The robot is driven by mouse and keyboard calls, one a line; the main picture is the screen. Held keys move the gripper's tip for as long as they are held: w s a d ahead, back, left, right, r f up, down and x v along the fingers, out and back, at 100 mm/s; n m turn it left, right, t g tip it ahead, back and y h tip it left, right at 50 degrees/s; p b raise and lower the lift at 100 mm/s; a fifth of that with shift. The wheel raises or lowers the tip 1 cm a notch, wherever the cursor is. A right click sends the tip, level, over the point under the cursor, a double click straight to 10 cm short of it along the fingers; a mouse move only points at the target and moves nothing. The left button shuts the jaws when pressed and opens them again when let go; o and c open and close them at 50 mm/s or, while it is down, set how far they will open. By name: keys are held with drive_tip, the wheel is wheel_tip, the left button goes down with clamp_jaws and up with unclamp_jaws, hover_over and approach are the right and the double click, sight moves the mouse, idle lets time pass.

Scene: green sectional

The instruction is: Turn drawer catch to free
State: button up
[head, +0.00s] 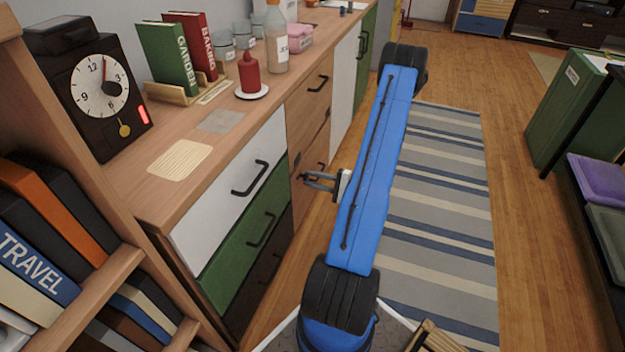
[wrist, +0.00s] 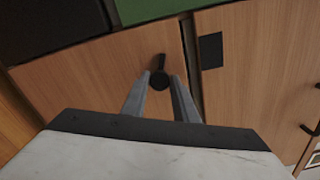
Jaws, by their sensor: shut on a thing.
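A small black drawer catch (wrist: 159,80), a round hub with a short lever, is on a wood front in the wrist view. Its lever points up and slightly right, roughly along the gap beside it, not across it. A dark plate (wrist: 211,50) is on the neighbouring wood front, apart from the lever. My gripper (wrist: 160,80) is shut on the catch, one finger on each side of it. In the head view my gripper (head: 306,179) is at the wood fronts (head: 306,135) of the cabinet; the catch cannot be made out there.
The cabinet has a white drawer (head: 225,190), a green drawer (head: 245,235) and black bar handles. A candle (head: 249,72), books and a clock (head: 100,90) stand on top. A bookshelf is close at left. A striped rug (head: 440,210) lies on open floor at right.

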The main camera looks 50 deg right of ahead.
drive_tip(key=shift+f+n, duration=0.1)
drive_tip(key=shift+n, duration=2.1)
drive_tip(key=o, duration=1)
drive_tip(key=v, duration=1.7)
drive_tip(key=shift+s, duration=0.2)
drive_tip(key=shift+s, duration=0.1)
